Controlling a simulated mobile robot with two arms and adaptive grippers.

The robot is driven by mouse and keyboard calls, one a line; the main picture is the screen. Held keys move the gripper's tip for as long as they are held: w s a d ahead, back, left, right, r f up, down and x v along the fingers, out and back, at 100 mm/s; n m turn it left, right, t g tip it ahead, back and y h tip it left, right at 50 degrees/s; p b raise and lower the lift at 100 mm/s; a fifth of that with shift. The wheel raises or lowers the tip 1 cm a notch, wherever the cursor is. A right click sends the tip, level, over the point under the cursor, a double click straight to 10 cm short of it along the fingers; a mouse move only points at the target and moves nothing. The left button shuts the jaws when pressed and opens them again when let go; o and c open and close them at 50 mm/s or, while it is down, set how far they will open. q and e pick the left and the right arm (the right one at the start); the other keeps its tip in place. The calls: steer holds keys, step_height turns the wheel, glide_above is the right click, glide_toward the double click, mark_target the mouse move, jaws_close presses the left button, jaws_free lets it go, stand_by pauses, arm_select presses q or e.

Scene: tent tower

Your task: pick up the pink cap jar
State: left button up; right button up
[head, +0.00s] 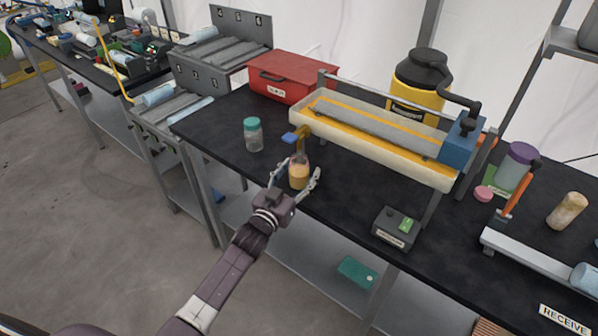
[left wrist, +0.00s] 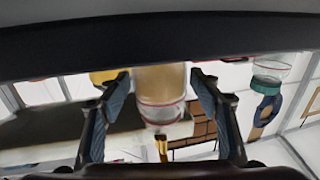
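A clear jar of tan-orange contents (head: 299,174) stands near the front edge of the black bench, with no cap visible on it. In the left wrist view the jar (left wrist: 160,85) appears upside down, with reddish bands near its mouth. My left gripper (head: 299,178) has a finger on either side of the jar. Its fingers (left wrist: 160,80) are spread, with narrow gaps between them and the jar. A loose pink cap (head: 483,193) lies on the bench at the right. My right gripper is not in view.
A teal-capped jar (head: 253,135) stands left of the gripper. A long tray fixture (head: 375,143) stands behind; a dark box (head: 395,228) sits right. A purple-capped jar (head: 514,168) is farther right.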

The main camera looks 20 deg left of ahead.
arm_select(q)
steer(key=c, duration=1)
steer(key=shift+c, duration=1.1)
steer(key=shift+r, duration=0.15)
